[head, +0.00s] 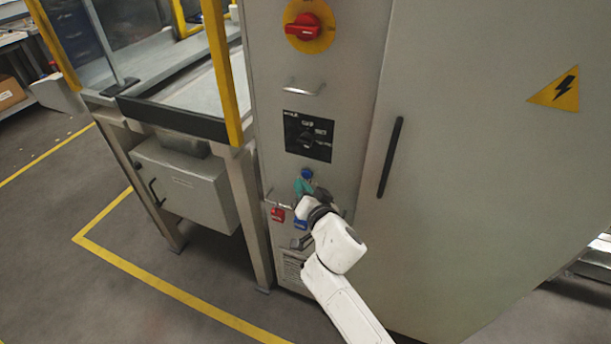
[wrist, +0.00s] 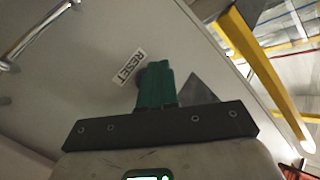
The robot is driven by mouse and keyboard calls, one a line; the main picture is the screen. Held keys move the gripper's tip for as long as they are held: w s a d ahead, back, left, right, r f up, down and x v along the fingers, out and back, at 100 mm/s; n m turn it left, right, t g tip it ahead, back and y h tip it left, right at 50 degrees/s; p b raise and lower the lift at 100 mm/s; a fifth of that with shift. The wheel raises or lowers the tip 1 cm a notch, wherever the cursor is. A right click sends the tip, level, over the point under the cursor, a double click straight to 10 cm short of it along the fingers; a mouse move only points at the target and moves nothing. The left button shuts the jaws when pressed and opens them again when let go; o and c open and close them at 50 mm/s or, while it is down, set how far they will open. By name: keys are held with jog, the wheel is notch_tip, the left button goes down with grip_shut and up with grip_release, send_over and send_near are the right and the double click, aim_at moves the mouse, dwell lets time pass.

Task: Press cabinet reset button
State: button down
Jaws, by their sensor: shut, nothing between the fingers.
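A round blue button (head: 306,173) sits on the grey cabinet front, below the black selector panel. In the head view no label on it can be read. My gripper (head: 303,187) has teal fingers, held together and empty, just below the blue button in the picture. Whether they touch it cannot be told. In the wrist view my gripper (wrist: 154,72) points at the panel, close to a white label reading RESET (wrist: 128,67). The fingers hide most of what lies behind their tips; only a dark edge shows beside them.
A red switch on a yellow disc (head: 304,27), a handle (head: 304,88) and a black selector panel (head: 308,137) are above. A red part (head: 278,214) is lower left. A large cabinet door with a black handle (head: 390,157) is right. A yellow-posted machine frame (head: 222,75) stands left.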

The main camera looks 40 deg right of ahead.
jog(key=shift+d, duration=0.15)
jog(key=shift+w+d, duration=0.2)
jog(key=shift+d, duration=0.05)
jog(key=shift+w+d+p, duration=0.15)
jog(key=shift+d+p, duration=0.15)
jog(key=shift+d, duration=0.15)
dwell(0.8)
dwell(0.4)
jog(key=shift+s+a+b, duration=0.35)
jog(key=shift+a+b, duration=0.45)
